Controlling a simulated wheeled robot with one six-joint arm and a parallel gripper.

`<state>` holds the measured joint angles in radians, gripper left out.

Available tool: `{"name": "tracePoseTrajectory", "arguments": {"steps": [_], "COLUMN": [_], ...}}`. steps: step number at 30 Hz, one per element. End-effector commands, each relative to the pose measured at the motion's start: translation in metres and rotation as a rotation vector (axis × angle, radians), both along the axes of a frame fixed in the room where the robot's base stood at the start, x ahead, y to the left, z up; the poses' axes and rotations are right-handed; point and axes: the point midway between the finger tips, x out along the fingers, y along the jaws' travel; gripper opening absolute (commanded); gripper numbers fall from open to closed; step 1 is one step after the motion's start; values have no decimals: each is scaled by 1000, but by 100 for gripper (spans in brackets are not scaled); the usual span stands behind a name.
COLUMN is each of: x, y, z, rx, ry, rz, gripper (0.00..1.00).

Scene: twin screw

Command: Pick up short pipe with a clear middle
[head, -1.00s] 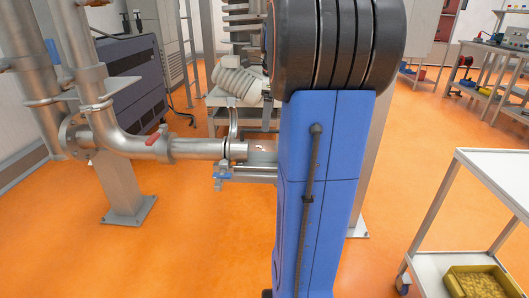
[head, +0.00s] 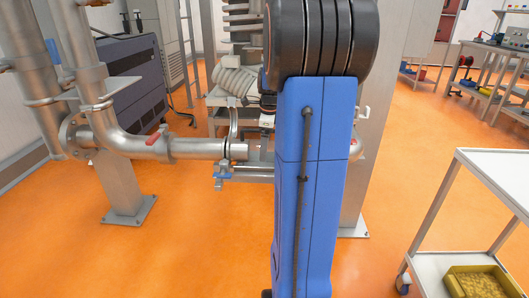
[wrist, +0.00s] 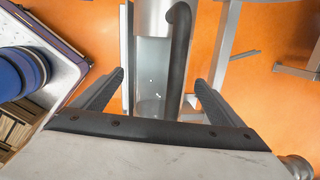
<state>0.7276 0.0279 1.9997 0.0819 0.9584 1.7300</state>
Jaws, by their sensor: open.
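The short pipe with a clear middle (wrist: 152,62) runs up the middle of the wrist view, metal at its top and clear below, with small white marks. In the head view only a small part of it (head: 254,152) shows, at the end of the metal pipe line; my arm hides the rest. My gripper (wrist: 160,80) is open. Its two dark fingers are spread left and right of the pipe in the wrist view, and it looks empty. I cannot tell whether they touch it. In the head view the gripper is mostly hidden.
A dark curved tube (wrist: 178,60) crosses in front of the pipe's right side in the wrist view. The metal pipe line (head: 195,148) lies left of my arm. A white cart (head: 490,170) with a yellow bin (head: 480,282) stands right. Orange floor is open between.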

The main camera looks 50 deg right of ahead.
Motion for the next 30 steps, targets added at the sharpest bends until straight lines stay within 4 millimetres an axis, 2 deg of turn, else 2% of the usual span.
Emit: {"name": "tracePoseTrajectory", "arguments": {"steps": [3,6,13,14,23,30], "x": [2,3,3,3,3,4], "y": [-1,-1,-1,-1,-1,-1], "z": [-13,-18,-19,-19,-19,-17], "rx": [1,0,-1,-1,-1,-2], "ry": [1,0,-1,-1,-1,-3], "rz": [0,0,0,0,0,0], "gripper": [92,92,92,87,16,16]}}
